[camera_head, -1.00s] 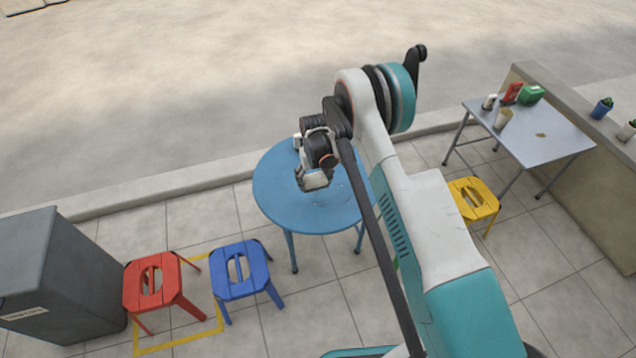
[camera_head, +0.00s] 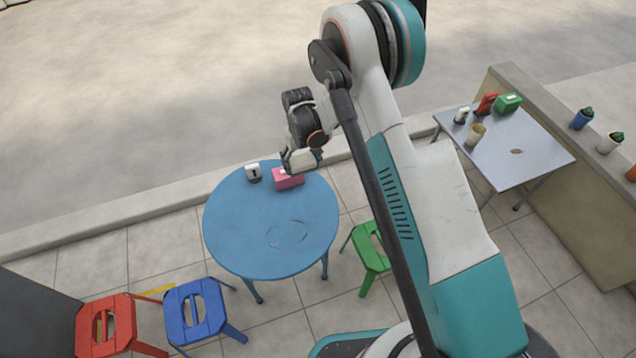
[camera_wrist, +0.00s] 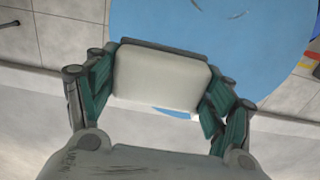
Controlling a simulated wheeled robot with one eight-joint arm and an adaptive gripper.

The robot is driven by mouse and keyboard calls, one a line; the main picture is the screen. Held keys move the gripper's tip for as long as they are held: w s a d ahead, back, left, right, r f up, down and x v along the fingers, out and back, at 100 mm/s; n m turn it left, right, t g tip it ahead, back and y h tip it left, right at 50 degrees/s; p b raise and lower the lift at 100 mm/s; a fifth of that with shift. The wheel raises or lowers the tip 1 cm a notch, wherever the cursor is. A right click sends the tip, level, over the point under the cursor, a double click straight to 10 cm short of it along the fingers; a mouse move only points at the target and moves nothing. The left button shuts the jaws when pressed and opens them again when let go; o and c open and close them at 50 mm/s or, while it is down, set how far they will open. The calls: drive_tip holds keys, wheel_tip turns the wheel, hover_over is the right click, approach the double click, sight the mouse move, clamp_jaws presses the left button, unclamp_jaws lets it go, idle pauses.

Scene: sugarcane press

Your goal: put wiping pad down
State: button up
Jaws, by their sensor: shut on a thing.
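My gripper (camera_wrist: 162,98) is shut on a pale, off-white wiping pad (camera_wrist: 160,76), held between its two green-padded fingers in the wrist view. In the head view my gripper (camera_head: 302,168) is at the far edge of the round blue table (camera_head: 262,205), and the pad (camera_head: 302,159) shows as a small pale block there. The pad appears to be above the table; I cannot tell whether it touches anything. The blue table top also fills the upper middle of the wrist view (camera_wrist: 250,30).
A pink box (camera_head: 289,180) and a white container (camera_head: 253,173) stand at the table's far edge, the box close by my gripper. The table's middle and near part are clear apart from faint marks. Red (camera_head: 106,325), blue (camera_head: 196,308) and green (camera_head: 371,250) stools stand around it.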

sight(306, 199)
drive_tip(key=shift+w+d+f, duration=0.15)
wheel_tip(306, 199, down, 19)
drive_tip(key=b, duration=0.6)
drive_tip(key=shift+d+f+b, duration=0.1)
drive_tip(key=shift+f+b, duration=0.05)
drive_tip(key=shift+b, duration=0.2)
drive_tip(key=shift+f, duration=0.15)
drive_tip(key=o, duration=1.2)
